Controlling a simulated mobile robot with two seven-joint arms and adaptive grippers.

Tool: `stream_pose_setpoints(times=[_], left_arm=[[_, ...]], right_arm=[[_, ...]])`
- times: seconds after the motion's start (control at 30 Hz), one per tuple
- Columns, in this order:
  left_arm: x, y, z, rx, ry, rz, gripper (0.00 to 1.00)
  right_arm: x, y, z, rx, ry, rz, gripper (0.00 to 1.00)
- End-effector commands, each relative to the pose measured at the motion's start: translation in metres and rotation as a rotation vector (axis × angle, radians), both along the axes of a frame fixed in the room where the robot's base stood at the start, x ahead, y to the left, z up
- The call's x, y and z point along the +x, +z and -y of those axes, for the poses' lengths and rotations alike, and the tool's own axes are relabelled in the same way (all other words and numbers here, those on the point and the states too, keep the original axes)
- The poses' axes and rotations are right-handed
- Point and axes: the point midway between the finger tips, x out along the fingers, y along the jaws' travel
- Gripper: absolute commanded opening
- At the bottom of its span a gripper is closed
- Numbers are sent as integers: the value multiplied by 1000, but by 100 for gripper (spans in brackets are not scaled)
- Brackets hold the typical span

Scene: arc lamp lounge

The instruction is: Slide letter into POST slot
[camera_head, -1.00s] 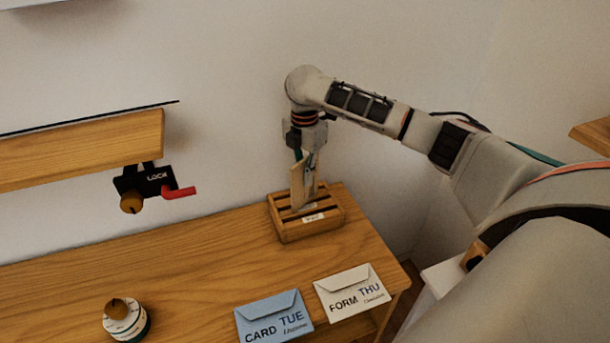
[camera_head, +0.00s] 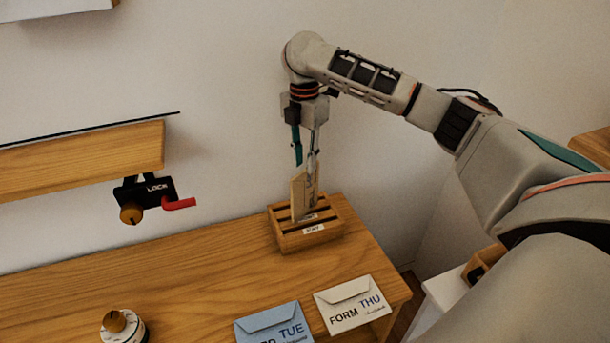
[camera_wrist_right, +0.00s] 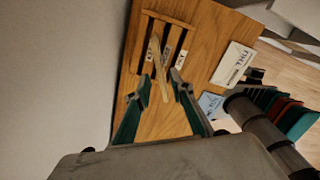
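A pale tan letter (camera_head: 303,194) stands on edge, leaning a little, in the wooden slotted box (camera_head: 310,238) at the back right of the table. Its thin edge (camera_wrist_right: 159,66) shows in the right wrist view. The box's small labels are too blurred to read, so I cannot tell which slot holds the letter. My right gripper (camera_head: 307,160) is above the box, pointing down. In the right wrist view its fingers (camera_wrist_right: 161,86) are spread, one on each side of the letter's upper edge, with gaps. My left gripper is not in view.
A blue envelope (camera_head: 272,326) and a white envelope (camera_head: 350,304) lie at the table's front right. A dial (camera_head: 122,327) stands at front left. A shelf with a black lock and red handle (camera_head: 178,204) hangs at left. The middle of the table is clear.

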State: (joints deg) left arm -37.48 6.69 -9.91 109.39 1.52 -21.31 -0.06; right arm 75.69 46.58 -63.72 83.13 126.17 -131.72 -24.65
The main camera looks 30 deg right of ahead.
Motion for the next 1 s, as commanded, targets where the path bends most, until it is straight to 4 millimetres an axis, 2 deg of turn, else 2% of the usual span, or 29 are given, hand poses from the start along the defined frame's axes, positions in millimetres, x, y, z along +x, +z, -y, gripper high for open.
stream_pose_setpoints(times=[0.1,0.3,1.0], left_arm=[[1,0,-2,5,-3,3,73],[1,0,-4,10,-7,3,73],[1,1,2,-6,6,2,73]], right_arm=[[1,18,0,0,0,2,22],[0,29,0,0,0,-1,22],[0,30,0,1,1,-1,22]])
